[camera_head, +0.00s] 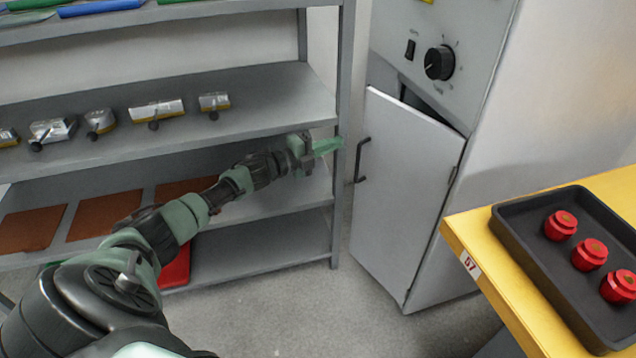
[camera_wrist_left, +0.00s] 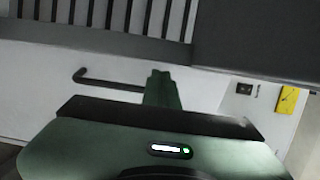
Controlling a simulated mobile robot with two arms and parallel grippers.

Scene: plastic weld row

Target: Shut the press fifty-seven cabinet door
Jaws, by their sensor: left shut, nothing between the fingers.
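The grey cabinet door (camera_head: 405,185) is on the lower front of the press cabinet (camera_head: 440,45). It stands ajar, with a dark gap along its top edge. A hinge shows on its right side and a black bar handle (camera_head: 361,160) on its left side. My left gripper (camera_head: 330,146) is shut and empty, just left of the handle, pointing right towards the door. In the left wrist view the shut fingers (camera_wrist_left: 162,90) are beside the dark handle (camera_wrist_left: 108,80); I cannot tell whether they touch. My right gripper is not in view.
A grey shelf rack (camera_head: 250,100) with metal tools and brown sheets stands at the left. A yellow table (camera_head: 470,235) with a numbered tag and a black tray (camera_head: 510,240) of red knobs is at the right. The floor (camera_head: 300,310) before the door looks clear.

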